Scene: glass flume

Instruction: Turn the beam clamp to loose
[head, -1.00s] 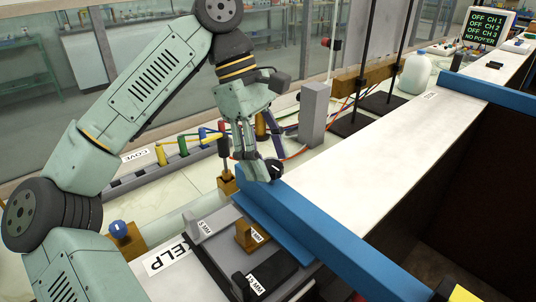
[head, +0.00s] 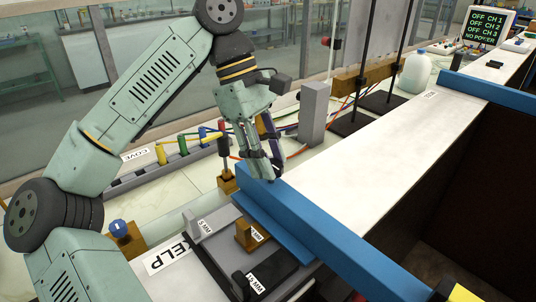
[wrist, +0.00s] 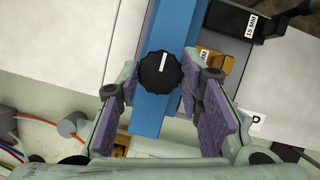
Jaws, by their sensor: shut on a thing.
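The beam clamp is a black scalloped knob (wrist: 161,71) with a white mark on its top, on the end of a blue beam (wrist: 172,35). In the wrist view the mark runs roughly along the beam. My gripper (wrist: 161,66) has its purple-padded fingers on either side of the knob, shut on it. In the head view my gripper (head: 262,170) points down at the near end of the blue beam (head: 330,235), and its fingers hide most of the knob. I cannot read any loose or tight marking.
A tray beside the beam holds grey, brass (head: 250,236) and black (head: 270,271) blocks with MM labels. A blue-topped knob (head: 119,228) stands to the left. A grey post (head: 314,112) and coloured cables lie behind my gripper. The white ledge (head: 400,135) is mostly clear.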

